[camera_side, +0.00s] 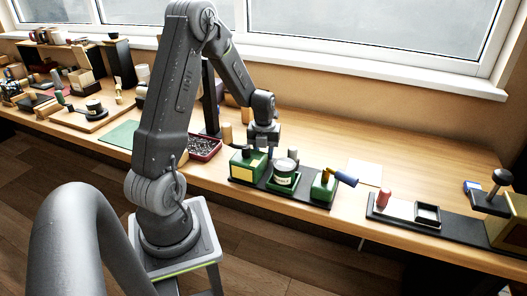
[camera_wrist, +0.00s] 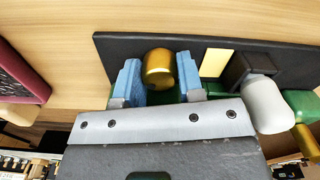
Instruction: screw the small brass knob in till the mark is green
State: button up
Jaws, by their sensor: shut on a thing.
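The small brass knob (camera_wrist: 158,68) shows in the wrist view as a short golden cylinder between the two blue finger pads of my gripper (camera_wrist: 157,76). The pads are close against its sides, so my gripper is shut on it. In the side view my gripper (camera_side: 263,140) is just above a green block (camera_side: 243,168) on a black base plate (camera_side: 312,199); the knob cannot be made out there. A pale yellow patch (camera_wrist: 214,62) lies right of the knob in the wrist view. I cannot tell whether it is the mark, and no green mark is clear.
On the same base plate stand a green holder with a white-topped can (camera_side: 285,172) and a green block with a blue-handled lever (camera_side: 340,178). A dark red tray (camera_side: 205,147) of small parts lies left.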

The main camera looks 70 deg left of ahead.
jog(key=shift+c, duration=0.7)
jog(key=o, duration=0.9)
jog(key=shift+c, duration=0.2)
jog(key=shift+r, duration=0.1)
jog(key=shift+r, duration=2.45)
